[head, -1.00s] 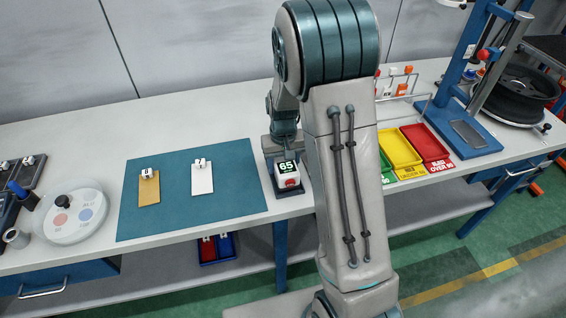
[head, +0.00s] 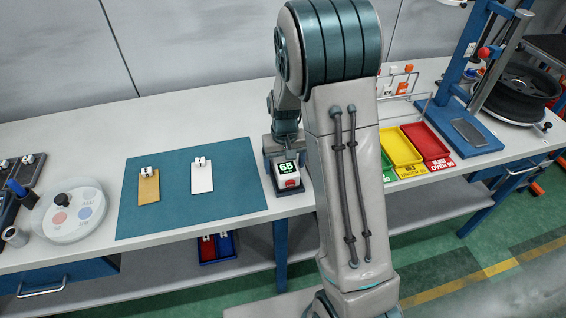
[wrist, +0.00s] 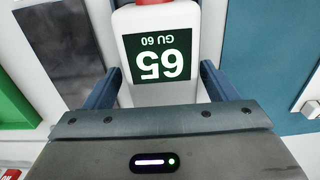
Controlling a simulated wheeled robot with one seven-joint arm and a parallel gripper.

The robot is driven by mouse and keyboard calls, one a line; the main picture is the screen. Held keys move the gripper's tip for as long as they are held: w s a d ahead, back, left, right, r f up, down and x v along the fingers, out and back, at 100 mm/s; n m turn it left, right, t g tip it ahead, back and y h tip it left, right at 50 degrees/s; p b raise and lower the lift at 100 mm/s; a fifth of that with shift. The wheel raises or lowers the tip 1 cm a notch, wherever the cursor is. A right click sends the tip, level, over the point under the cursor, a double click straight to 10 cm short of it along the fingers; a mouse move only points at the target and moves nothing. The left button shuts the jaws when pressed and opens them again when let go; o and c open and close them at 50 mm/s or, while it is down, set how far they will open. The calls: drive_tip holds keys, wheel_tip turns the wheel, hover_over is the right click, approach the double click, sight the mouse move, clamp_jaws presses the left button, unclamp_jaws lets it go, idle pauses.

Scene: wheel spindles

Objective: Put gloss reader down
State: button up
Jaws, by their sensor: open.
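The gloss reader (head: 287,176) is a small white block with a dark screen reading 65 and a red part at its front. It sits at the worktop's front, right of the teal mat (head: 230,205), on a dark base. In the wrist view the gloss reader (wrist: 163,60) lies between the two blue fingers, its screen reading "65 GU 60" upside down. My gripper (wrist: 157,85) is open around it, with a gap showing beside each finger. In the head view my arm hides part of the gripper.
A tan plate (head: 149,188) and a white plate (head: 202,178) with small numbered tags lie on the mat. Yellow (head: 401,150) and red (head: 428,141) trays stand right of my arm. A round white dial board (head: 72,216) is at the left.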

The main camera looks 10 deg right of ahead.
sight(284, 159)
drive_tip(key=shift+s+f, duration=0.2)
drive_tip(key=shift+f, duration=0.1)
drive_tip(key=shift+r, duration=0.1)
drive_tip(key=shift+a+r+p, duration=0.1)
drive_tip(key=shift+r+p, duration=0.1)
drive_tip(key=shift+p, duration=0.1)
wheel_tip(284, 159, up, 13)
drive_tip(key=s+r+t, duration=0.1)
drive_tip(key=s+r, duration=0.1)
drive_tip(key=s, duration=0.8)
drive_tip(key=s+r+t, duration=0.2)
drive_tip(key=s+r, duration=0.1)
drive_tip(key=s, duration=0.7)
drive_tip(key=shift+s+r+t+b, duration=0.25)
drive_tip(key=shift+s+t+b, duration=0.05)
drive_tip(key=shift+s, duration=0.1)
